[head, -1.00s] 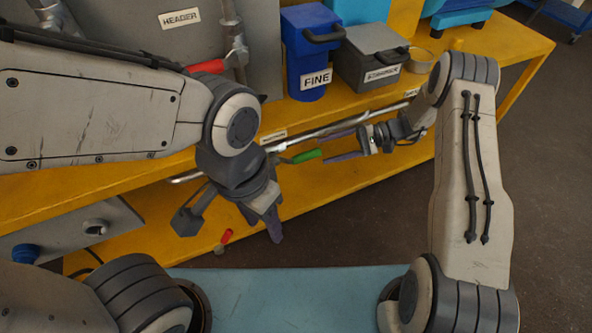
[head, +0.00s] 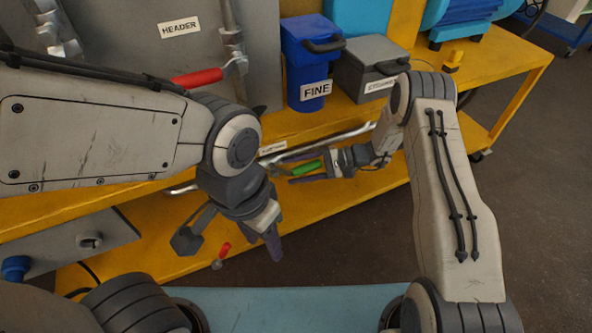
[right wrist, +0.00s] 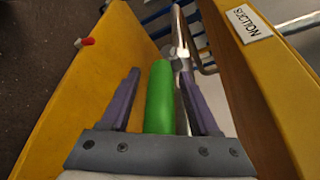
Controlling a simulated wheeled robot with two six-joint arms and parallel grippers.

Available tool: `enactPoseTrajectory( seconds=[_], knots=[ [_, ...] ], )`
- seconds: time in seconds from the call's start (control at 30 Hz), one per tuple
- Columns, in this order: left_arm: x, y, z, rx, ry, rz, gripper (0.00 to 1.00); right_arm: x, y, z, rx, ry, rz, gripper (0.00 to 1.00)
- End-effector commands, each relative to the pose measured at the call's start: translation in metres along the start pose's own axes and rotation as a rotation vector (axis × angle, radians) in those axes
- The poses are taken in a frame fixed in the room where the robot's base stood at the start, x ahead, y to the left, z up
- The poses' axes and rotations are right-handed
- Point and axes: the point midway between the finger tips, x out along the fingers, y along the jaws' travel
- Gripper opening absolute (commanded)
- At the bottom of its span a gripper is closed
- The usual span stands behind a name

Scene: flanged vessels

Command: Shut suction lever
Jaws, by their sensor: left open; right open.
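The suction lever has a green handle (head: 307,168) on a metal pipe that runs along the front of the yellow bench. It also shows in the right wrist view (right wrist: 160,95), beside a white label reading SUCTION (right wrist: 248,24). My right gripper (head: 291,172) is open, with the green handle lying between its two purple fingers in the right wrist view (right wrist: 165,98); whether they touch it I cannot tell. My left gripper (head: 274,243) is open and empty, pointing down to the left of the handle and apart from it.
A red-handled lever (head: 197,77) is on the upright pipe by the HEADER panel (head: 180,27). A blue FINE bin (head: 308,65) and a grey box (head: 365,65) stand on the bench.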

Motion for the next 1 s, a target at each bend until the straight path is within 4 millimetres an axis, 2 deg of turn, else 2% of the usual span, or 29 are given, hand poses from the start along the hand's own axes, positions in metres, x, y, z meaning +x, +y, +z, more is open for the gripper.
enactPoseTrajectory(
  seconds=[0.17,0.2,0.27,0.3,0.37,1.0],
  knots=[
    [-0.0001,0.0000,0.0000,0.000,0.000,0.000,0.50,0.0002,-0.0001,0.0001,0.000,0.000,0.000,0.62],
    [-0.0001,0.0000,0.0000,0.000,0.000,0.000,0.50,0.0002,-0.0001,0.0001,0.000,0.000,0.001,0.58],
    [-0.0001,0.0000,0.0000,0.000,0.000,0.000,0.50,0.0002,-0.0001,0.0001,0.000,0.000,0.001,0.35],
    [-0.0001,0.0000,0.0000,0.000,0.000,0.000,0.50,0.0002,0.0001,0.0002,0.000,0.000,0.001,0.20],
    [-0.0001,0.0000,0.0000,0.000,0.000,0.000,0.50,0.0002,0.0005,0.0003,0.000,-0.001,0.002,0.00],
    [0.0004,0.0000,0.0000,0.000,0.000,0.000,0.50,0.0008,0.0044,0.0001,0.002,-0.001,0.009,0.00]
  ],
)
